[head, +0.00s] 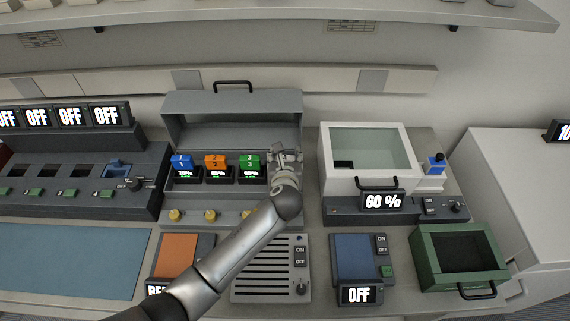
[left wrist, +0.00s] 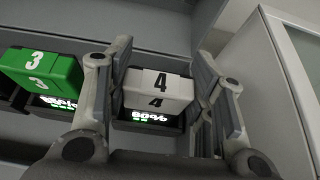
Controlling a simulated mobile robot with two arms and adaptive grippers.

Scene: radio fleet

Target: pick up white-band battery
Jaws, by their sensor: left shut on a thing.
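The white-band battery (left wrist: 158,88), a white block marked 4, sits over a lit 80% display in the left wrist view. My left gripper (left wrist: 162,60) has one finger on each side of it and is shut on it. In the head view my left gripper (head: 287,157) is at the right end of the grey charger box (head: 232,103) and hides most of this battery. I cannot tell whether the battery is lifted at all. My right gripper is not in view.
A green battery marked 3 (left wrist: 42,72) stands close left of my gripper. Orange (head: 215,161) and blue (head: 181,162) batteries stand further left. A white glass-topped box (head: 346,183) is close on the right. The charger's raised lid stands behind.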

